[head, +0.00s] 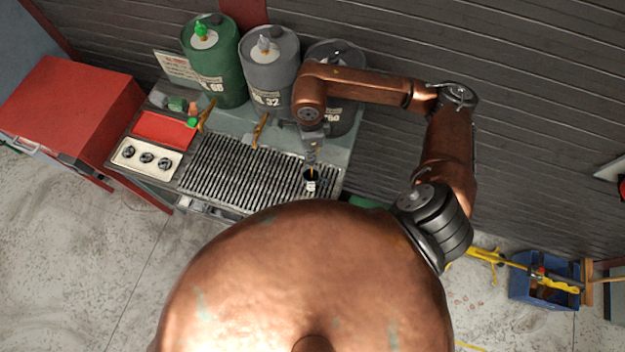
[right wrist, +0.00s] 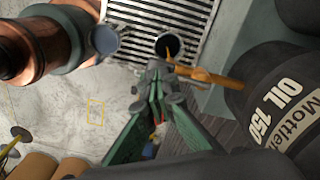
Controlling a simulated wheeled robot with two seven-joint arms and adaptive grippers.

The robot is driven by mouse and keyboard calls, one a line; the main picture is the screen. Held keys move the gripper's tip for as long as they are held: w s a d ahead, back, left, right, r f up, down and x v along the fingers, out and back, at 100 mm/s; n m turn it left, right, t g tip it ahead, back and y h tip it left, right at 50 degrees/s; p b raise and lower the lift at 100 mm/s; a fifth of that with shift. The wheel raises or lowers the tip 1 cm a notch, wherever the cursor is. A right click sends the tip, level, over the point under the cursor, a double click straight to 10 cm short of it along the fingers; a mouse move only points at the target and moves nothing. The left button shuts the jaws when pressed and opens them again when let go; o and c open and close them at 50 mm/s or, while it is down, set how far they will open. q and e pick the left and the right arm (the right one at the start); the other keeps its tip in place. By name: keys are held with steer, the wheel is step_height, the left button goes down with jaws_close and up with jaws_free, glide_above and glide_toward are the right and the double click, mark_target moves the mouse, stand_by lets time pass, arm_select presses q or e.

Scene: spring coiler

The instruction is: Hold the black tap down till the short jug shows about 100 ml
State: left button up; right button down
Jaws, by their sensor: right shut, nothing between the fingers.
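The dark drum (head: 347,115) stands rightmost of three; its label reads OIL 150 in the right wrist view (right wrist: 272,103). Its brass tap (right wrist: 208,77) sticks out over the grate, and my fingertips cover its outer end. I cannot make out the black handle or whether it is pressed. My right gripper (head: 311,158) is shut and empty, its fingertips (right wrist: 155,78) at the tap's end. A small jug (head: 311,186) stands on the grate below; its dark round mouth (right wrist: 170,45) shows in the right wrist view. Its level is unreadable. My left gripper is out of view.
A green drum (head: 220,72) and a grey drum (head: 268,70) stand left of the dark one, with brass taps. The slatted grate (head: 235,168) is clear left of the jug. A white panel (head: 130,158) with three dark round things and a red cabinet (head: 70,105) lie left.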

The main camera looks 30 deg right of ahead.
step_height(320, 180, up, 7)
steer(key=shift+p, duration=1.25)
steer(key=shift+d, duration=0.1)
